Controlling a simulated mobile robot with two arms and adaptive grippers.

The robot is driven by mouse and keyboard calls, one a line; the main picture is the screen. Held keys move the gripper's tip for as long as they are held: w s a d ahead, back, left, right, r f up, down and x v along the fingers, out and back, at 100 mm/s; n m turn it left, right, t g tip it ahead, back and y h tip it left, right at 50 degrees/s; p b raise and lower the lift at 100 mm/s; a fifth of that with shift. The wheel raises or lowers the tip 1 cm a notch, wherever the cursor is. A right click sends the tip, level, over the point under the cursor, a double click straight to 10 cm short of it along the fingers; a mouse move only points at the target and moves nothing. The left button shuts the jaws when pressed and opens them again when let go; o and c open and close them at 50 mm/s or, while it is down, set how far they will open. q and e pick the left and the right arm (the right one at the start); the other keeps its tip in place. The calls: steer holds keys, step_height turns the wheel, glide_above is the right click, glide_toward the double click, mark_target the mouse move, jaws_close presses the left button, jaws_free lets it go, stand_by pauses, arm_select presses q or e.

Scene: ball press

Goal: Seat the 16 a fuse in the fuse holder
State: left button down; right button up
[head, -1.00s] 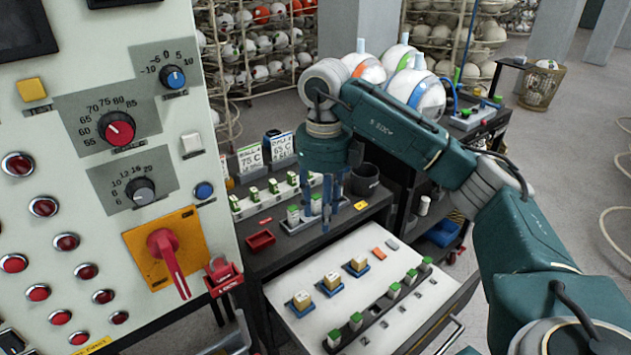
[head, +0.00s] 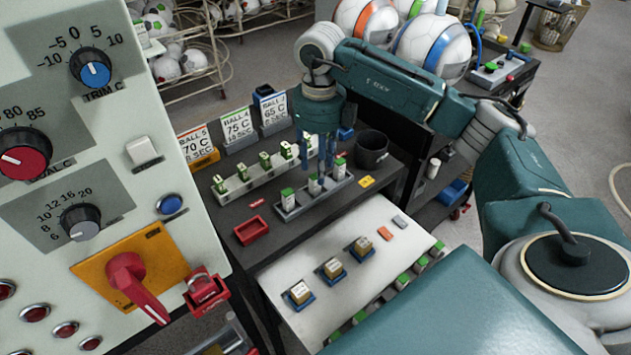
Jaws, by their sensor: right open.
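My right gripper (head: 322,160) points down with its blue fingers apart, over a grey tray (head: 292,212) on the dark cart top. Small white cartridges stand upright in this tray; one with a green top (head: 287,197) is at the left. Another cartridge (head: 315,184) is right at the fingers; I cannot tell whether they touch it. I cannot read which one is the 16 A fuse. A red open fitting (head: 205,290) on the lower right edge of the control panel may be the fuse holder; I cannot tell whether it is empty. My left gripper is out of view.
A white strip (head: 232,190) with several green-topped pieces and three cards stand behind the tray. A red bin (head: 251,230) and black cup (head: 371,148) flank it. A red switch handle (head: 135,283) juts from the panel.

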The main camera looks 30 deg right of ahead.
mark_target(315, 176)
steer(key=f+p, duration=0.1)
steer(key=f, duration=0.2)
steer(key=shift+w+a+f+p, duration=0.1)
steer(key=shift+a+f+p, duration=0.2)
steer(key=shift+a+p, duration=0.1)
steer(key=shift+f, duration=0.55)
steer(key=c, duration=0.8)
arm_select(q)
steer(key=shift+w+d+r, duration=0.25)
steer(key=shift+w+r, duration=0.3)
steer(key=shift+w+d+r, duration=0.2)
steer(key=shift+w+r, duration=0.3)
arm_select(e)
jaws_close()
